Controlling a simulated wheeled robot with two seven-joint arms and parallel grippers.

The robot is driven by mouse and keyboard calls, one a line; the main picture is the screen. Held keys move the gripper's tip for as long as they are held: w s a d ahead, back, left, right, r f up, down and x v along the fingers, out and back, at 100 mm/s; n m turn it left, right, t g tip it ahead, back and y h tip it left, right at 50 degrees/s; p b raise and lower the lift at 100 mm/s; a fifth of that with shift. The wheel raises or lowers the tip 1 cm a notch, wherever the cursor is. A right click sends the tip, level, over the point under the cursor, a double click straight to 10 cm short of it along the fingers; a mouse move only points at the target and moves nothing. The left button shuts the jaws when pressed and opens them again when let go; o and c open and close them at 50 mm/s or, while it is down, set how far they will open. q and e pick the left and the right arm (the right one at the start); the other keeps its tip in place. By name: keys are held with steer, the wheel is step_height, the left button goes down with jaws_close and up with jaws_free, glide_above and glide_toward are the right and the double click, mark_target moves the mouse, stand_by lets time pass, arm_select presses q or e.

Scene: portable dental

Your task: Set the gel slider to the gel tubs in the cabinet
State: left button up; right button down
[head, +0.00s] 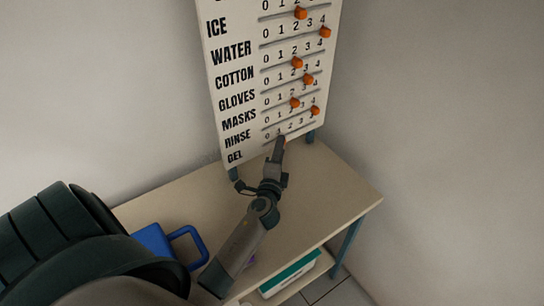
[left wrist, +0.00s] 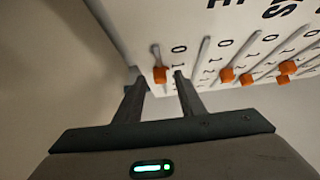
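The white board (head: 240,75) stands upright at the back of the table, with labelled rows of sliders. GEL is the lowest row. Its orange knob (left wrist: 160,75) shows in the left wrist view, on the slot nearest the board's edge. My left gripper (head: 280,147) reaches the bottom of the board and covers most of that row in the head view. In the left wrist view my left gripper (left wrist: 155,88) is open, one finger on each side of the knob, with gaps visible. The knob's number is unclear. No gel tubs or cabinet interior can be made out. My right gripper is out of view.
Other orange knobs, such as the MASKS or RINSE one (head: 315,110), sit close above. The beige table (head: 335,185) has free room at right. A blue handled object (head: 150,240) is at left. A white and teal box (head: 290,276) lies on the lower shelf.

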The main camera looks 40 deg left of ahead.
arm_select(q)
steer(key=b+v, duration=0.4)
steer(key=v, duration=1.2)
steer(key=shift+s, duration=0.1)
